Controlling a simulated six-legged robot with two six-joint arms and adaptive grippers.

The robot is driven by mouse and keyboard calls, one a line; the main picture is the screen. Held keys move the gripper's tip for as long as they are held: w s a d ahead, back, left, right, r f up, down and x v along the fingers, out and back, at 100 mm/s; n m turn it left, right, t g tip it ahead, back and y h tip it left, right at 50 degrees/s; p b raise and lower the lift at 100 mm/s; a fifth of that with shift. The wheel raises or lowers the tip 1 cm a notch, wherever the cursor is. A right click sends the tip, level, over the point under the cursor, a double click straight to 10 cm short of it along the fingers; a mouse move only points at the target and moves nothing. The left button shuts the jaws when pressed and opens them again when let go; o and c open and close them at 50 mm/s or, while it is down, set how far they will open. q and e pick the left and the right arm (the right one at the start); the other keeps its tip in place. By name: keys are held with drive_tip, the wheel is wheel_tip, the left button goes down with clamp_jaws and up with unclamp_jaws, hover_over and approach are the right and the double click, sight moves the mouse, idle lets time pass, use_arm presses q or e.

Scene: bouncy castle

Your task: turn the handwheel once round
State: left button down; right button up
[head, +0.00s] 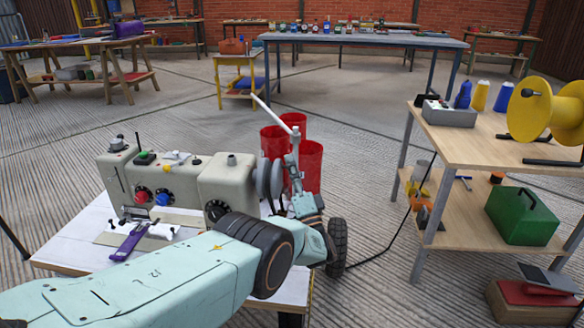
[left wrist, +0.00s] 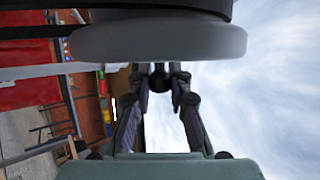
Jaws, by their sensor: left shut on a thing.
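The handwheel (head: 264,178) is a grey disc on the right end of a beige machine (head: 226,180), which stands on a white-topped table. My left gripper (head: 291,178) reaches up to the wheel's outer right side. In the left wrist view the wheel (left wrist: 158,42) spans the top as a pale rim with a darker part above. There the two fingers of my left gripper (left wrist: 160,80) close together on a small dark knob (left wrist: 159,77) just below the rim. The knob's join to the wheel is hidden. My right gripper is not in view.
Red bins (head: 311,164) stand behind the wheel. A purple-handled tool (head: 127,243) lies at the machine's front. A wooden shelf table (head: 470,145) with a yellow spool (head: 548,110) stands at the right; a dark cable runs on the floor between. Floor beyond the bins is clear.

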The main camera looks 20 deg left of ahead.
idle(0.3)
use_arm(q)
drive_tip(key=c, duration=1.2)
unclamp_jaws()
drive_tip(key=v, duration=1.2)
